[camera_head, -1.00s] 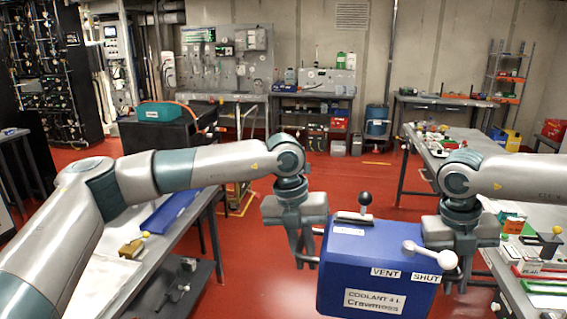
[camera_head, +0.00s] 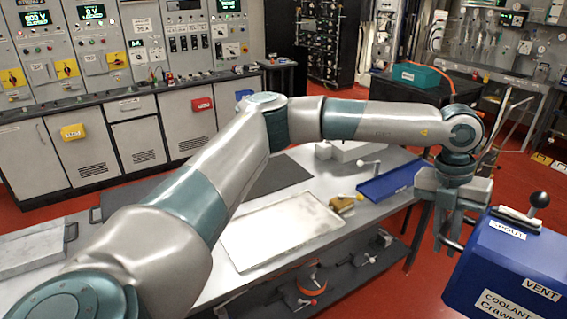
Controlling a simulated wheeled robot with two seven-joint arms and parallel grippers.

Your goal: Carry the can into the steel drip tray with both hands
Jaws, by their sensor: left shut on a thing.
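The blue coolant can (camera_head: 495,262) hangs over the floor at the right edge, cut off by the frame. It has a black-knobbed lever on top and white labels, one reading VENT. My left gripper (camera_head: 447,232) is at the can's left side, shut on its side handle. A pale, shallow rimmed tray (camera_head: 280,228), seemingly the steel drip tray, lies empty on the bench, left of the can and apart from it. My left arm passes in front of the bench. My right gripper is out of view.
A lower shelf holds an orange-ringed item (camera_head: 312,280). Control cabinets stand behind.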

